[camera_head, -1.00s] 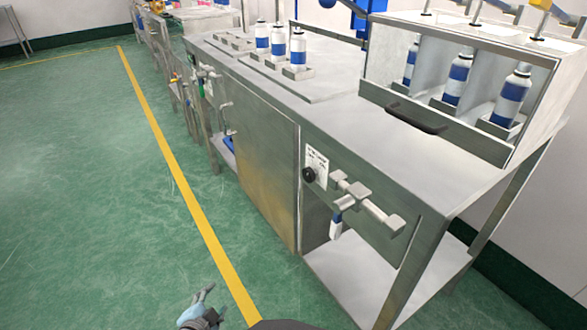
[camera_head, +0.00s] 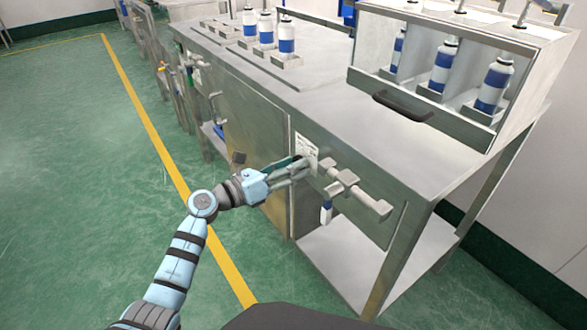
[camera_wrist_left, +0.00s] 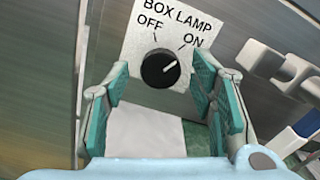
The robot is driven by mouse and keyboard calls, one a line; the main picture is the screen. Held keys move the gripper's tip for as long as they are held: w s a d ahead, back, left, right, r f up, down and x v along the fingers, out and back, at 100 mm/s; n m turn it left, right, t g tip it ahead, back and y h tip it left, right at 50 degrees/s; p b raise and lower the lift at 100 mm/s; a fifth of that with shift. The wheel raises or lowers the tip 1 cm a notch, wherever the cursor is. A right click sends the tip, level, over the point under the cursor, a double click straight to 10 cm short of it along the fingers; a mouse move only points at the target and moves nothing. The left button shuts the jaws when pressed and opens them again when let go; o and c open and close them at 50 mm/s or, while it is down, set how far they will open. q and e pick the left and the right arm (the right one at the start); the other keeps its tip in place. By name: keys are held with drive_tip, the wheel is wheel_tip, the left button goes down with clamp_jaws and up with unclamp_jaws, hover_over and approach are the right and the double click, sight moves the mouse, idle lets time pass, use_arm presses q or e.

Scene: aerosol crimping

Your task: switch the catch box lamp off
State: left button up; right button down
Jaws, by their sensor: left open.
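The lamp knob (camera_wrist_left: 160,68) is a round black dial on a white label plate marked BOX LAMP, OFF and ON. Its white pointer line aims up and right, toward ON. The label plate (camera_head: 306,146) also shows on the bench's front panel in the head view, where the knob is hidden by my gripper. My left gripper (camera_wrist_left: 165,75) is open, its green-padded fingers on either side of the knob with gaps to it. In the head view, my left gripper (camera_head: 302,168) reaches the panel from the left. My right gripper is out of view.
Right of the plate, a metal fitting (camera_head: 345,180) sticks out of the panel, with a white and blue item (camera_head: 326,212) below. A handled box (camera_head: 460,110) holding bottles stands on the steel bench (camera_head: 330,100). More bottles (camera_head: 266,32) stand behind. The green floor at left is clear.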

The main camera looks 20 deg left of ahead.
use_arm(q)
drive_tip(key=shift+w+d, duration=0.25)
drive_tip(key=shift+w, duration=0.05)
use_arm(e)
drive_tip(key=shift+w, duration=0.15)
use_arm(q)
drive_tip(key=c, duration=1.1)
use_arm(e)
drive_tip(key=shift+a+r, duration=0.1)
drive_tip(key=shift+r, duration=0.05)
use_arm(q)
drive_tip(key=shift+c, duration=0.2)
drive_tip(key=shift+n+p, duration=5.05)
drive_tip(key=shift+n, duration=0.95)
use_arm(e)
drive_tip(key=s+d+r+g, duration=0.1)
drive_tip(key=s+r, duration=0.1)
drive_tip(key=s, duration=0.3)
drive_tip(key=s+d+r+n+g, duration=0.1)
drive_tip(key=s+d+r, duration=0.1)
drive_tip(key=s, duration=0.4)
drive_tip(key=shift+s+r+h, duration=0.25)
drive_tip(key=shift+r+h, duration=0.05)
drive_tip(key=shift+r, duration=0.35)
